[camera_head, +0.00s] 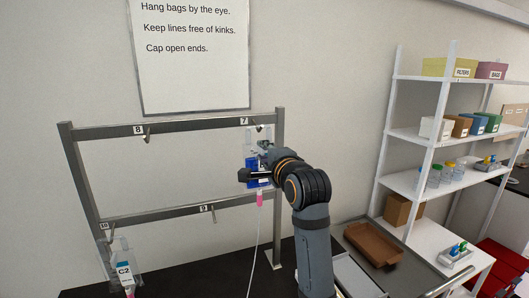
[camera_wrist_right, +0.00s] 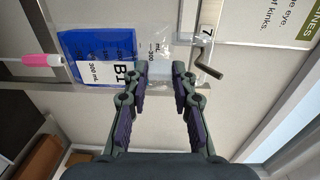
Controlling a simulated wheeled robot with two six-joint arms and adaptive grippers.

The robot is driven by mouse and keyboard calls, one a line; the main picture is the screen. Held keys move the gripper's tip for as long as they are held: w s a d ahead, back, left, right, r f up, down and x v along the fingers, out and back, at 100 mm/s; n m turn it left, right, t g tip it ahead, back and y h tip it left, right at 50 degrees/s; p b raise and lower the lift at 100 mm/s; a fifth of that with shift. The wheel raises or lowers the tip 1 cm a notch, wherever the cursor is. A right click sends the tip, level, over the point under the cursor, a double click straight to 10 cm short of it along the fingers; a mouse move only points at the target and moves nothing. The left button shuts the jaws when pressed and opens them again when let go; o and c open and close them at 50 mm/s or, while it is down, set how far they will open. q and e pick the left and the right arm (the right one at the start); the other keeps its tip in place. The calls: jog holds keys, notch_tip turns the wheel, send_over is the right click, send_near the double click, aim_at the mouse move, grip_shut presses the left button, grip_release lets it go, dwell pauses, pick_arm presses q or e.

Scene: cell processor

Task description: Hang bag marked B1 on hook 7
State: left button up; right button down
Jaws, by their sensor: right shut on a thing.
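Bag B1 (camera_head: 252,182) is a clear bag with blue contents and a pink end (camera_head: 260,200). A thin line hangs from it. It also shows in the right wrist view (camera_wrist_right: 90,55), lying across beyond the fingers. My right gripper (camera_head: 256,161) is shut on the bag near its clear top end; the fingertips show at the bag's edge in the right wrist view (camera_wrist_right: 160,69). Hook 7 (camera_head: 259,128) is at the upper right of the metal rack, just above the bag. The hook (camera_wrist_right: 207,69) is close beside the bag's top. I cannot tell whether the eye touches it. My left gripper is out of view.
The rack (camera_head: 190,125) also carries hook 8 (camera_head: 146,136) and hook 9 (camera_head: 213,216), both empty. Bag C2 (camera_head: 124,272) hangs at lower left near label 10. White shelves (camera_head: 400,131) with boxes and bottles stand at right.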

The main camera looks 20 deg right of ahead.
jog(key=c, duration=1)
grip_release()
jog(key=shift+o, duration=0.2)
jog(key=shift+f, duration=0.1)
jog(key=o, duration=0.4)
jog(key=shift+o, duration=0.2)
jog(key=s, duration=0.7)
jog(key=shift+r+p, duration=0.2)
jog(key=shift+p, duration=0.2)
